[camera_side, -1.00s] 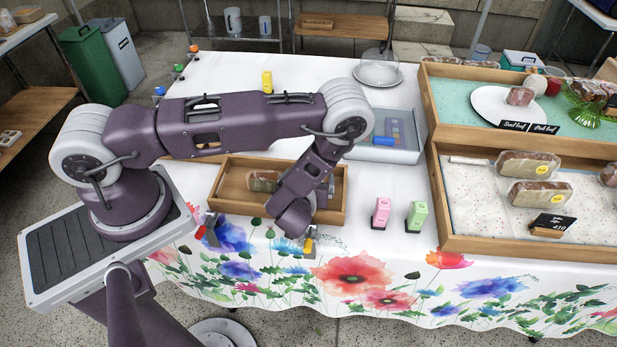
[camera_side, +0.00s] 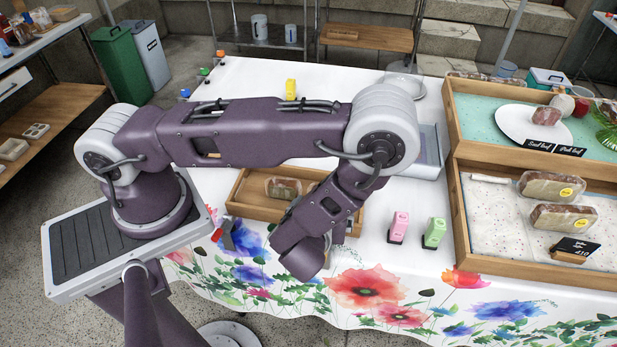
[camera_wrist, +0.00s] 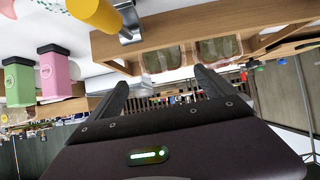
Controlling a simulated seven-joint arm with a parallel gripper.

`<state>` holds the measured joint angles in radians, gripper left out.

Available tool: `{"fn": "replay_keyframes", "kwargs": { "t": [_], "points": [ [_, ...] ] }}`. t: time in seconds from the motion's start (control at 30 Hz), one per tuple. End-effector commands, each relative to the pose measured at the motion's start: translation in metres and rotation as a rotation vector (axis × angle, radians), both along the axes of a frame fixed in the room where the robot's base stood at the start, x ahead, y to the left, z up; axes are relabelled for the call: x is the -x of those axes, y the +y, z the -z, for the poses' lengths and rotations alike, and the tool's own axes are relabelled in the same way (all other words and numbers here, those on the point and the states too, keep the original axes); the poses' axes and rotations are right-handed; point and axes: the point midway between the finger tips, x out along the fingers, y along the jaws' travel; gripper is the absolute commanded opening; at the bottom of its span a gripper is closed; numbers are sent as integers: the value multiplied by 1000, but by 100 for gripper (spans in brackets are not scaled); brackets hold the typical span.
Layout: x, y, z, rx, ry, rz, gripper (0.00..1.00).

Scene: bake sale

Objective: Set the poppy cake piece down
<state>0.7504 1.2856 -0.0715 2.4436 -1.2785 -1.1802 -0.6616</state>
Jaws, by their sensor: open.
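Two wrapped cake pieces lie in the low wooden tray in the wrist view, a left one (camera_wrist: 160,58) and a right one (camera_wrist: 218,48). In the side view one wrapped piece (camera_side: 284,187) shows in that tray (camera_side: 238,204); my arm hides part of the tray. Another cut piece (camera_side: 545,116) sits on a white plate (camera_side: 507,122) at the right. I cannot tell which is poppy. My gripper (camera_wrist: 162,82) is open, with nothing between its fingers, at the tray's front side. Its fingers are hidden in the side view.
Pink (camera_side: 398,227) and green (camera_side: 434,233) block-like objects stand right of the tray. A yellow-handled clamp (camera_wrist: 95,12) is close by in the wrist view. Large wooden display trays (camera_side: 452,200) with wrapped loaves fill the right. White cloth between is partly clear.

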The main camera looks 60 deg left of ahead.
Motion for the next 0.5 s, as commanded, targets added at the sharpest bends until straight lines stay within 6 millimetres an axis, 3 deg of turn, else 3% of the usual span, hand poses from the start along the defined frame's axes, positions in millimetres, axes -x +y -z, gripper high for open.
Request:
{"fn": "replay_keyframes", "kwargs": {
  "t": [0.07,0.17,0.27,0.3,0.37,0.4,0.5],
  "points": [
    [-14,-20,-12,129,37,-19,94],
    [-36,-61,-48,362,128,15,94],
    [-49,-96,-111,560,205,139,94],
    [-50,-105,-141,615,229,211,94],
    [-43,-110,-190,666,259,334,94],
    [-32,-110,-222,675,276,422,94],
    [11,-91,-287,611,316,625,94]
  ]
}}
